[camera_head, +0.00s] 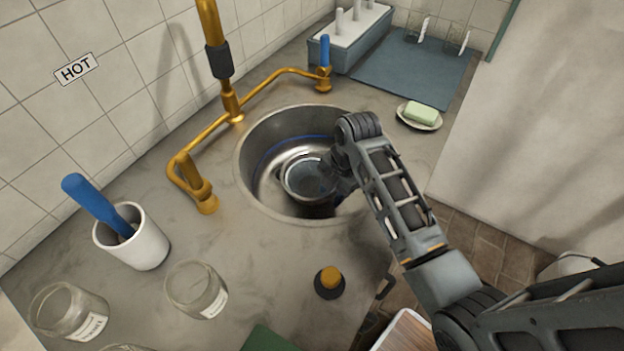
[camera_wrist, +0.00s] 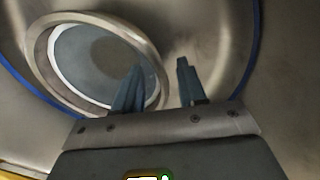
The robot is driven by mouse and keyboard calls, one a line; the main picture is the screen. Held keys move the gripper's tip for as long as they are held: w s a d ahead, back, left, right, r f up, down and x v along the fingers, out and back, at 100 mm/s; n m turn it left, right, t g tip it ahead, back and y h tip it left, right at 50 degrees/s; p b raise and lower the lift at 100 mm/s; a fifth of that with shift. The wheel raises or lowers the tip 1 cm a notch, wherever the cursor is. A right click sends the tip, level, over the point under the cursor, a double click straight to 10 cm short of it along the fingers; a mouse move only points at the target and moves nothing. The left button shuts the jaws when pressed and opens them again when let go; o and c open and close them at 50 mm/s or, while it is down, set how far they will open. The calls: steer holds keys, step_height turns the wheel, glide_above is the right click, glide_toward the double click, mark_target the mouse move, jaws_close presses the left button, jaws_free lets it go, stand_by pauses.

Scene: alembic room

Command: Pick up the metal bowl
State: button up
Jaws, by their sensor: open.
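The metal bowl (camera_head: 308,178) sits inside the round steel sink. In the wrist view the bowl (camera_wrist: 38,50) shows as a tilted ring with a pale inside at the upper left. My gripper (camera_wrist: 158,82) is open, with its two fingers apart. The left finger overlaps the bowl's near right rim and the right finger lies outside it, over the sink wall. I cannot tell whether either finger touches the rim. In the head view my wrist reaches down into the sink at the bowl's right side, and the fingertips are hard to make out.
The sink (camera_head: 243,160) has a blue line around its inner wall. Brass taps (camera_head: 200,190) stand behind and left of it. A soap dish (camera_head: 419,117) sits to the right. Glass jars (camera_head: 197,289), a white cup (camera_head: 140,240) and an orange-topped item (camera_head: 329,281) stand in front.

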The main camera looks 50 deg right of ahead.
steer(key=shift+f, duration=0.1)
jaws_close()
stand_by(0.3)
stand_by(1.1)
